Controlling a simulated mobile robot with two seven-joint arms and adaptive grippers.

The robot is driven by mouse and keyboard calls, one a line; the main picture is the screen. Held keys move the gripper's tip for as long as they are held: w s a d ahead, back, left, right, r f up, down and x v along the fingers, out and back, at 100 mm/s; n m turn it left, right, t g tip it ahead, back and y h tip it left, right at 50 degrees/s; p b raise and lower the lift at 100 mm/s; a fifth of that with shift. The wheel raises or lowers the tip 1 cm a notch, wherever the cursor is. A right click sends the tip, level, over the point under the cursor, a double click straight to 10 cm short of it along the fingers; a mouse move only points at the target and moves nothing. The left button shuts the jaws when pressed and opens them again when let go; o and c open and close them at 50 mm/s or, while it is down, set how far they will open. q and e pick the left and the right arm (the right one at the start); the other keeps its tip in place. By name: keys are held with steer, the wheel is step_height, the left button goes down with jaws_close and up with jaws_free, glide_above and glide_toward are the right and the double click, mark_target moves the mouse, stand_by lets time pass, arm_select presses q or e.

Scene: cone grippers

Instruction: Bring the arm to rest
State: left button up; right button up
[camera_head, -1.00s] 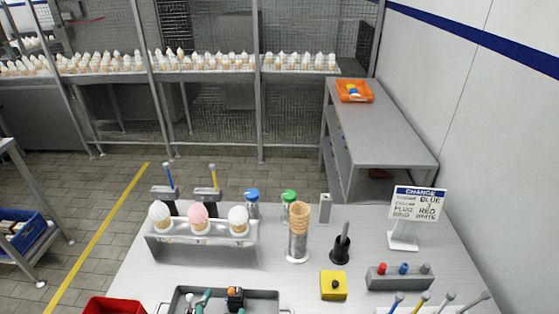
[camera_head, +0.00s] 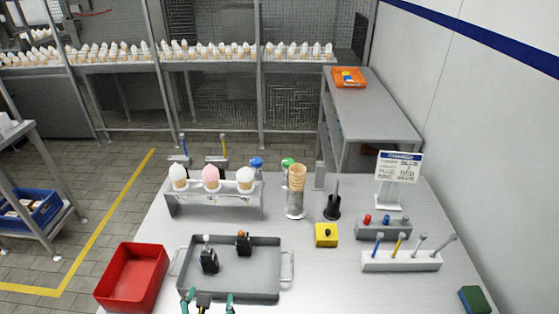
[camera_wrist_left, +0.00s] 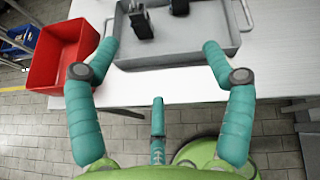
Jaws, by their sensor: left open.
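My left gripper (camera_head: 208,298) shows at the bottom edge of the head view, its teal fingers apart and nothing between them. Two small black cone grippers stand in the tray, one with a pale top (camera_head: 209,261) and one with an orange top (camera_head: 243,245). My right gripper is not in view.
A red bin (camera_head: 131,276) stands left of the tray. The table (camera_head: 340,290) right of the tray is clear.

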arm_select(q)
steer(key=s+a+f+n+g, duration=0.2)
steer(key=s+n+g, duration=0.35)
steer(key=n, duration=0.95)
steer(key=s+a+f+n+g, duration=0.2)
steer(key=s+f+n+g, duration=0.3)
steer(key=n, duration=1)
steer(key=s+f+b, duration=0.3)
steer(key=f+b, duration=0.2)
steer(key=f, duration=2)
steer(key=s+a+f+b, duration=0.1)
steer(key=s+f+b, duration=0.1)
steer(key=s+f, duration=0.5)
steer(key=s+a+f+b, duration=0.1)
steer(key=s+f+b, duration=0.2)
steer(key=s+f, duration=0.5)
step_height(320, 180, down, 4)
steer(key=shift+a+f+g, duration=0.25)
steer(key=shift+a+g, duration=0.15)
steer(key=shift+g, duration=0.05)
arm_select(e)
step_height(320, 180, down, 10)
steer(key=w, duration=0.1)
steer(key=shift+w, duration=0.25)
